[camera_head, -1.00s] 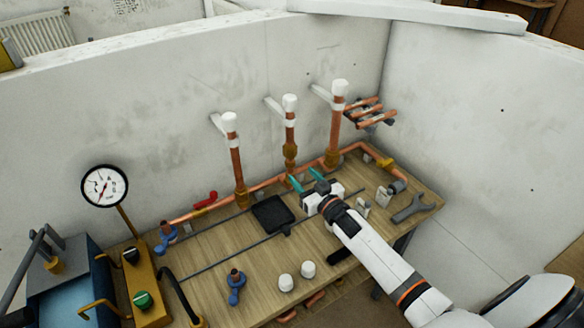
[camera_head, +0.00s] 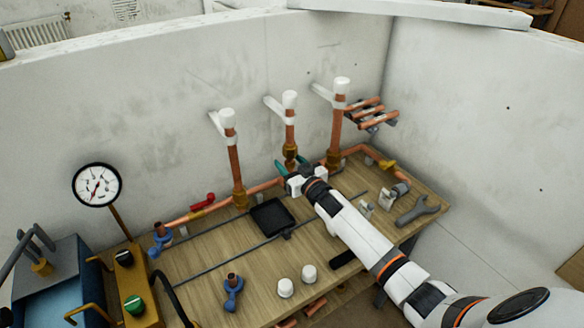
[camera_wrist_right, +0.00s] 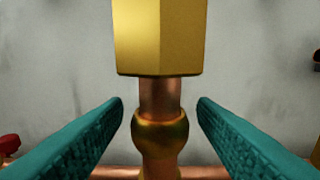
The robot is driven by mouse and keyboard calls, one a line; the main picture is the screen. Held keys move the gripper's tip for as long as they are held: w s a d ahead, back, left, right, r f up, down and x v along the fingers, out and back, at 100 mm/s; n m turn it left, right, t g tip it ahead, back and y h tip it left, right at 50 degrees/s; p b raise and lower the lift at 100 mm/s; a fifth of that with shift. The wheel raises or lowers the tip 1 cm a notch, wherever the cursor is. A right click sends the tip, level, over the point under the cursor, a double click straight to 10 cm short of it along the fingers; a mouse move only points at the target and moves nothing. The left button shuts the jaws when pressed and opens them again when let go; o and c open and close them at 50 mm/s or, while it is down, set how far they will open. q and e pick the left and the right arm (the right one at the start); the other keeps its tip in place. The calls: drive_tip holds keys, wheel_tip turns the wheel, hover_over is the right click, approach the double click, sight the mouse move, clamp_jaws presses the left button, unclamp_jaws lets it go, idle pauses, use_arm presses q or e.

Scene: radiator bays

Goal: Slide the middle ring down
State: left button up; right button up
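The middle copper pipe (camera_head: 289,132) stands upright with a white cap on top and a brass hex nut (camera_head: 290,151) part way up. The right wrist view shows this nut (camera_wrist_right: 160,38) large and close, with bare copper and a rounded brass ring (camera_wrist_right: 160,131) below it. My right gripper (camera_head: 293,165) is at the pipe just under the nut. It is open, with one teal finger on each side of the pipe (camera_wrist_right: 160,110) and clear gaps to it. The gripper hides the pipe's foot in the head view. My left gripper is not in view.
The left pipe (camera_head: 234,165) and right pipe (camera_head: 336,130) stand close by, with brass fittings at their feet. The wall is close behind the pipes.

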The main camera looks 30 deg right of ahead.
drive_tip(key=c, duration=0.8)
drive_tip(key=shift+f+b, duration=1.1)
drive_tip(key=shift+f, duration=0.25)
drive_tip(key=o, duration=0.9)
drive_tip(key=shift+r, duration=0.1)
drive_tip(key=shift+s+r+p, duration=0.1)
drive_tip(key=shift+s+p, duration=0.4)
drive_tip(key=shift+p, duration=0.1)
drive_tip(key=s+p, duration=0.1)
drive_tip(key=s, duration=0.1)
drive_tip(key=s+p, duration=0.1)
drive_tip(key=s, duration=0.1)
drive_tip(key=s+p, duration=0.1)
drive_tip(key=s, duration=0.1)
drive_tip(key=shift+d, duration=0.25)
